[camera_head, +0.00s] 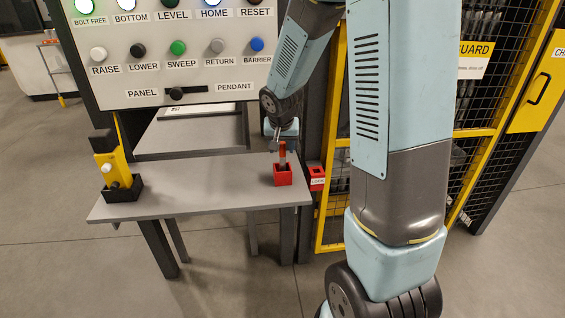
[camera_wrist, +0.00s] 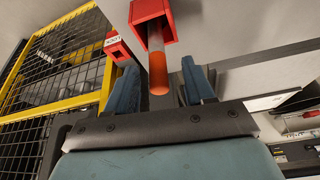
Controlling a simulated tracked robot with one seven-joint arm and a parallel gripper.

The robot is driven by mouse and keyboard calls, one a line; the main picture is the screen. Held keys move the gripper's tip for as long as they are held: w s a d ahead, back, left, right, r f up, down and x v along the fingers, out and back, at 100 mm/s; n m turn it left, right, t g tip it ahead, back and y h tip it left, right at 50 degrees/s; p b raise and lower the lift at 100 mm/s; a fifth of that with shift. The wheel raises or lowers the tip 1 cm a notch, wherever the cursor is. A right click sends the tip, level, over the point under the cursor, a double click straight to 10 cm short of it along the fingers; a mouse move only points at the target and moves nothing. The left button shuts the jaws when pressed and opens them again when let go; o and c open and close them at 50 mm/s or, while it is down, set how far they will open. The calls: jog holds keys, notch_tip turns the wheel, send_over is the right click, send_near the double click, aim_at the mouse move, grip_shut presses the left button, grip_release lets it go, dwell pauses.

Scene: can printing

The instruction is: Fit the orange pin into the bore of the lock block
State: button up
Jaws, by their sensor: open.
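The orange pin (camera_head: 283,154) stands upright in a red holder block (camera_head: 283,176) near the right end of the grey table. My gripper (camera_head: 280,143) is directly above the holder, pointing down at the pin. In the wrist view the pin (camera_wrist: 158,72) juts from the red holder (camera_wrist: 148,12) into the space between the two blue fingers of my gripper (camera_wrist: 158,68). The fingers are open, with a gap on each side of the pin. The red lock block (camera_head: 317,178), with a white label, is just right of the table; it also shows in the wrist view (camera_wrist: 116,46). Its bore is hard to make out.
A yellow device in a black holder (camera_head: 121,190) stands at the table's left end. A button panel (camera_head: 175,55) rises behind the table (camera_head: 200,187). A yellow-framed mesh guard (camera_head: 480,90) is on the right, close to the lock block. The table's middle is clear.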

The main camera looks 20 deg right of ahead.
aim_at(282, 156)
jog(key=shift+x, duration=2.4)
jog(key=shift+s, duration=0.25)
jog(key=shift+c, duration=0.5)
grip_shut()
